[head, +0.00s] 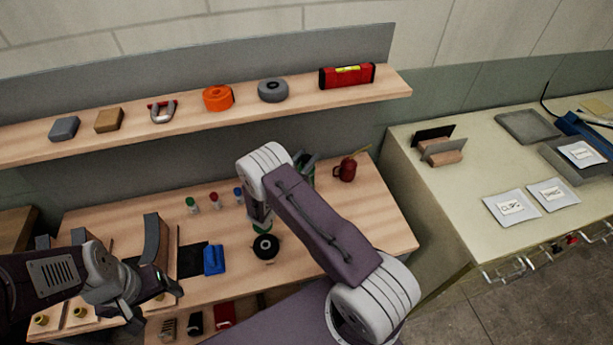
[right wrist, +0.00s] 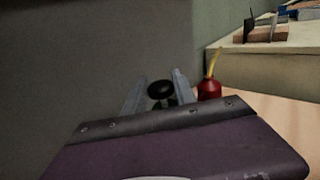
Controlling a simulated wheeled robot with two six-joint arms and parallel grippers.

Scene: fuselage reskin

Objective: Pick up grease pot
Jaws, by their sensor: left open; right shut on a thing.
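In the right wrist view my right gripper (right wrist: 158,80) is shut on a dark, round-topped pot (right wrist: 160,90), which looks like the grease pot. Its lower part is hidden by my arm. In the head view my right arm covers most of this gripper and what it holds, over the back right of the wooden bench (head: 385,225). Whether the pot touches the bench cannot be told. My left gripper (head: 160,288) is open and empty over the bench's left part.
A red can (head: 346,171) with a yellow spout stands right of my right gripper. A black round item (head: 265,247), a blue item (head: 214,260) and small capped bottles (head: 214,201) are on the bench. A shelf (head: 200,118) runs behind; a pale table (head: 440,205) stands right.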

